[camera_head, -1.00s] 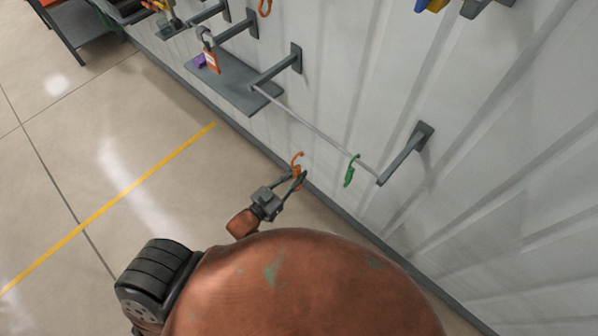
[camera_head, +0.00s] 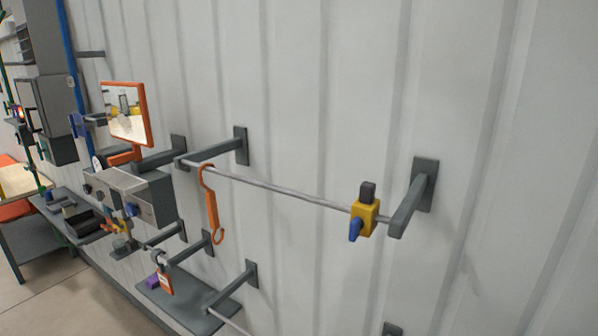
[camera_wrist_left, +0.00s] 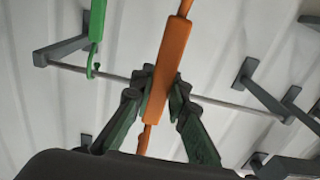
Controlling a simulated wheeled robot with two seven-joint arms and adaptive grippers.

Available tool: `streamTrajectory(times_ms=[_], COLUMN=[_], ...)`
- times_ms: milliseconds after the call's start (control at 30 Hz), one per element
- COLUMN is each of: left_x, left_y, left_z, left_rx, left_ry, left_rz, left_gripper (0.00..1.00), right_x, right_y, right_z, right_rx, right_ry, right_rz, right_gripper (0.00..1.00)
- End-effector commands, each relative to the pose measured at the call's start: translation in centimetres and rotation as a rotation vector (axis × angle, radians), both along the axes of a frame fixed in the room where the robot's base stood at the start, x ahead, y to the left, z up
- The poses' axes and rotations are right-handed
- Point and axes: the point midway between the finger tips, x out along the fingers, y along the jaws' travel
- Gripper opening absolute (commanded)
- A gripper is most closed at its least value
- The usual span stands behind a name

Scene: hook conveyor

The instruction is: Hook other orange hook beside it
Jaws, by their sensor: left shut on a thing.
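My left gripper (camera_wrist_left: 160,85) is shut on an orange hook (camera_wrist_left: 172,50) in the left wrist view. Its fingers close around the hook's middle, and the hook's ends run beyond the picture or behind the gripper. Another orange hook (camera_head: 212,210) hangs near the left end of the upper rod (camera_head: 285,196) in the head view. No gripper shows in the head view now. A green hook (camera_wrist_left: 97,25) is at the lower rod (camera_wrist_left: 117,76) in the left wrist view, left of my gripper.
A yellow and blue device (camera_head: 364,217) sits on the upper rod near its right bracket (camera_head: 413,197). The rod between orange hook and device is clear.

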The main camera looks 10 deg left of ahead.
Motion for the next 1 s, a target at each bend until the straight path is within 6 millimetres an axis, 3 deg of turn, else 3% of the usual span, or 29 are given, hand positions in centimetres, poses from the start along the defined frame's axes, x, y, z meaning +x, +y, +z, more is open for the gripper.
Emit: streamTrajectory(times_ms=[1000], left_x=[-10.8], left_y=[3.9], left_z=[0.0], left_rx=[0.002], left_ry=[0.002], left_rz=[0.0], left_gripper=[0.0], right_x=[0.0], right_y=[-0.4], right_z=[2.7], right_rx=[-0.004], right_ry=[0.0], right_rz=[0.001], right_gripper=[0.4])
